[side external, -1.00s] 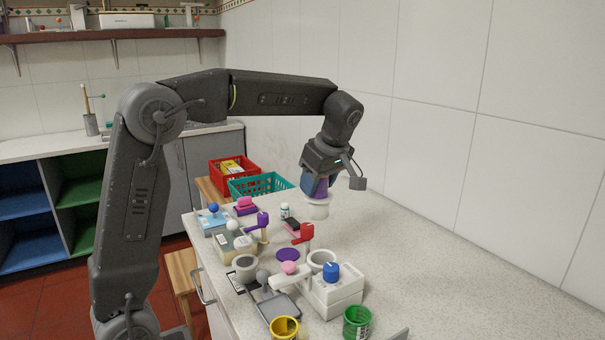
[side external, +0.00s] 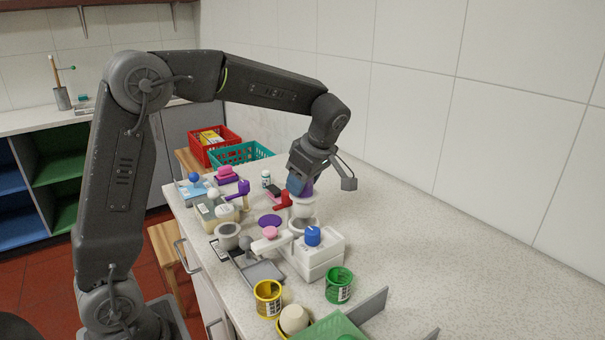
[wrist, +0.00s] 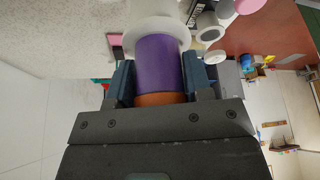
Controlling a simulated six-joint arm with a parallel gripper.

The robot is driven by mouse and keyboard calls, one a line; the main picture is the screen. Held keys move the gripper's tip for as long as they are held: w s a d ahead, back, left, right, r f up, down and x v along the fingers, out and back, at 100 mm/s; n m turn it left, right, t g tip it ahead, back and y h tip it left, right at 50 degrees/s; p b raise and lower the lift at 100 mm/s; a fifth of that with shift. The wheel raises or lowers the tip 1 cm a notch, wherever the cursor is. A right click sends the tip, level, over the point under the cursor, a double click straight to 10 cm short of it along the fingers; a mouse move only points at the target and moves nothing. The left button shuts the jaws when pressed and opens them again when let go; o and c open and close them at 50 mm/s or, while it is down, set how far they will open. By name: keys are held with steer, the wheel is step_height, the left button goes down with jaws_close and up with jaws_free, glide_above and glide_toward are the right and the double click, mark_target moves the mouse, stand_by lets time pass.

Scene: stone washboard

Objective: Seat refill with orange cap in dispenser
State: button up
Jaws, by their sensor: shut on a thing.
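My gripper (side external: 297,186) is shut on a refill, with a finger on each side. The wrist view shows the refill's purple body (wrist: 160,62), an orange cap band (wrist: 160,98) by my palm and a wide white end (wrist: 157,28) pointing away from me. In the side view the white end (side external: 303,207) hangs down, roughly upright, just over a round opening (side external: 303,223) in the white dispenser block (side external: 325,258). I cannot tell whether they touch. A blue knob (side external: 312,236) stands on the block, and a pink-topped white arm (side external: 268,240) reaches left from it.
A red-handled piece (side external: 284,201) stands close behind the dispenser. A purple disc (side external: 270,221), a grey tray (side external: 263,273) and a grey-white cup (side external: 228,236) lie to its left. Yellow (side external: 268,298) and green (side external: 338,285) tubs stand in front. The counter at right is clear.

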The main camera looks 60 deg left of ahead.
steer(key=shift+f, duration=3.1)
steer(key=o, duration=1)
steer(key=v, duration=1.3)
steer(key=m+t+h, duration=0.2)
steer(key=m+t, duration=0.1)
steer(key=m, duration=0.7)
glide_toward(303, 204)
steer(key=s+d+r, duration=0.3)
steer(key=s+d, duration=0.1)
steer(key=s, duration=0.3)
steer(key=s+d+f+m+t, duration=0.1)
steer(key=s+f+m, duration=0.1)
steer(key=s+m, duration=0.1)
steer(key=s+f+m+t+h, duration=0.1)
steer(key=s+f+m, duration=0.1)
steer(key=s+m, duration=0.2)
steer(key=s+d+f+m+t+h, duration=0.1)
steer(key=s+m+t, duration=0.1)
steer(key=s+m, duration=0.1)
steer(key=shift+s+d+f+m, duration=0.15)
steer(key=shift+d+f+m, duration=0.25)
steer(key=shift+m, duration=0.5)
